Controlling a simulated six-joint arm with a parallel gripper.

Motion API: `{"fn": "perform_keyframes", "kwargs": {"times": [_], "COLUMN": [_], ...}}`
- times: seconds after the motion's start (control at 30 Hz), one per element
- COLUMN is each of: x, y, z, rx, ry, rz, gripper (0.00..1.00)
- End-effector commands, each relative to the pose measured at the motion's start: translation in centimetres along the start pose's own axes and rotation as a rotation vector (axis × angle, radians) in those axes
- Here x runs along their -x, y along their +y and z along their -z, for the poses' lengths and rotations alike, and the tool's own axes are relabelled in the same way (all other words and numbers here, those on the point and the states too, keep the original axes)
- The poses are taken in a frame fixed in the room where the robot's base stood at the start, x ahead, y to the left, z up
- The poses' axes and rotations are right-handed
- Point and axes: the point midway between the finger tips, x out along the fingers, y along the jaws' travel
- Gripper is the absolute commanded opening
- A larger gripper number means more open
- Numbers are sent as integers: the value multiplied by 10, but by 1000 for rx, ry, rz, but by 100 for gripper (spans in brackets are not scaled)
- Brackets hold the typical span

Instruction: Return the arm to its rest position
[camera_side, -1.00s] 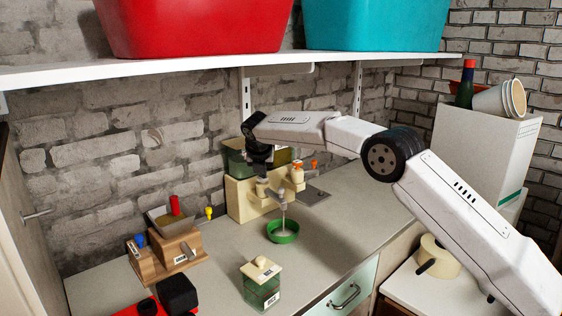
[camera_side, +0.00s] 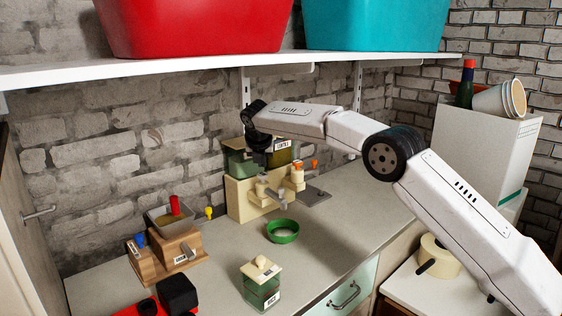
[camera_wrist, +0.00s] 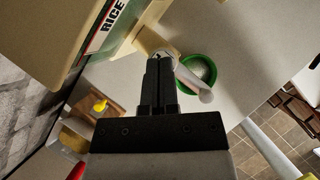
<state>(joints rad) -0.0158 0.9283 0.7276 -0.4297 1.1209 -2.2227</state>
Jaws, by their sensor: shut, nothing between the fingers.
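My gripper (camera_side: 259,163) is shut and empty, with its fingers pointing down in front of the dispenser at the back wall. In the wrist view the two dark fingers (camera_wrist: 160,68) lie close together. The dispenser has a cream base (camera_side: 240,199) and dark green containers on top; a RICE label (camera_wrist: 108,24) shows in the wrist view. A green bowl (camera_side: 283,231) stands on the counter before it. In the wrist view the bowl (camera_wrist: 207,66) has pale contents, and a whitish rod (camera_wrist: 195,82) overlaps its near side.
A wooden box with coloured knobs (camera_side: 170,256) stands at left. A lidded green jar (camera_side: 262,290) is at the front. The shelf (camera_side: 200,66) with red and teal tubs runs above my arm. The counter (camera_side: 345,210) to the right of the bowl is clear.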

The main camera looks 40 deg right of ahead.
Motion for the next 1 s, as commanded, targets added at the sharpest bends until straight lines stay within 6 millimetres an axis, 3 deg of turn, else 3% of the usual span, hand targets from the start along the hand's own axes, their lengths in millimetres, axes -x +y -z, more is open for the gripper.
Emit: {"fn": "perform_keyframes", "kwargs": {"times": [0.27,0.47,0.67,1.0], "x": [5,14,20,22], "y": [-5,-18,-35,-66], "z": [3,13,37,97], "rx": [-78,-270,-520,-925], "ry": [6,24,68,178], "rz": [-4,-14,-24,-9], "gripper": [0,0,0,0]}}
